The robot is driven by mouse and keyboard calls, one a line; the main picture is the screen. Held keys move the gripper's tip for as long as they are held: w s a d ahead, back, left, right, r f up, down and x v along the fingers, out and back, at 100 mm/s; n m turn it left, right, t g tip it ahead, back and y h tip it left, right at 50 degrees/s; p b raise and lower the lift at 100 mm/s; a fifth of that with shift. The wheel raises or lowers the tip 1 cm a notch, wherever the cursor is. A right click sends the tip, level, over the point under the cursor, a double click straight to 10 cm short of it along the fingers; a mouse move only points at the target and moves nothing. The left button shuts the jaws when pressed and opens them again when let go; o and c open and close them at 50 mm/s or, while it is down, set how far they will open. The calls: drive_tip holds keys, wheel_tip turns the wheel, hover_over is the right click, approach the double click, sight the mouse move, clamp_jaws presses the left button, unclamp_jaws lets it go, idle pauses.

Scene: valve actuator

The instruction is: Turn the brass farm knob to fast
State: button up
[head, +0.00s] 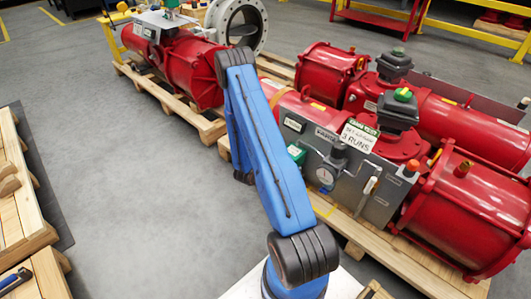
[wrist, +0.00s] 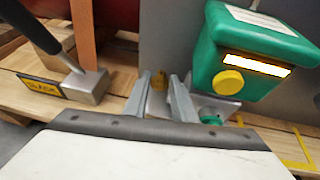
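A small brass knob (wrist: 158,80) shows in the wrist view on the grey panel, just beyond and between my fingertips. My gripper (wrist: 162,86) has its two grey fingers apart, with a gap between them, pointing at the knob. I cannot tell whether the fingertips reach around the knob or stop short of it. The knob's setting marks cannot be read. In the head view my blue arm hides the gripper and the knob; the grey control panel (head: 337,178) on the red actuator is partly visible.
A green box (wrist: 262,48) with a yellow button (wrist: 229,80) is close right of my fingers. A metal block with a black-handled lever (wrist: 80,84) stands at left. A wooden pallet (head: 400,258) carries the red actuators (head: 470,205). A white sign (head: 358,137) reads "3 RUNS".

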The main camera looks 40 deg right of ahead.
drive_tip(key=shift+m+g, duration=0.3)
drive_tip(key=shift+g, duration=0.1)
drive_tip(key=shift+w+m+g, duration=0.35)
drive_tip(key=shift+m+g, duration=0.65)
drive_tip(key=shift+g, duration=0.1)
drive_tip(key=shift+w+m+g, duration=0.3)
drive_tip(key=shift+m+g, duration=0.7)
drive_tip(key=shift+g, duration=0.1)
drive_tip(key=m+g, duration=0.1)
drive_tip(key=m+g+y, duration=0.1)
drive_tip(key=m+g, duration=0.1)
drive_tip(key=w+m+g+y, duration=0.1)
drive_tip(key=shift+w+d+g, duration=0.1)
drive_tip(key=shift+d+g, duration=0.2)
drive_tip(key=shift+g, duration=0.1)
drive_tip(key=shift+w+a+m+g+y, duration=0.15)
drive_tip(key=shift+m+g+y, duration=0.15)
drive_tip(key=shift+m, duration=0.2)
drive_tip(key=v, duration=1.7)
drive_tip(key=s+a+r+m+t+y, duration=0.1)
drive_tip(key=s+a+r, duration=0.1)
drive_tip(key=r, duration=0.7)
drive_tip(key=s+a+r+m+y, duration=0.1)
drive_tip(key=a+r, duration=0.3)
drive_tip(key=r, duration=0.5)
drive_tip(key=shift+s+r+m+t+y, duration=0.2)
drive_tip(key=shift+s+m+t+y, duration=0.2)
drive_tip(key=shift+m, duration=0.1)
drive_tip(key=shift+f, duration=0.1)
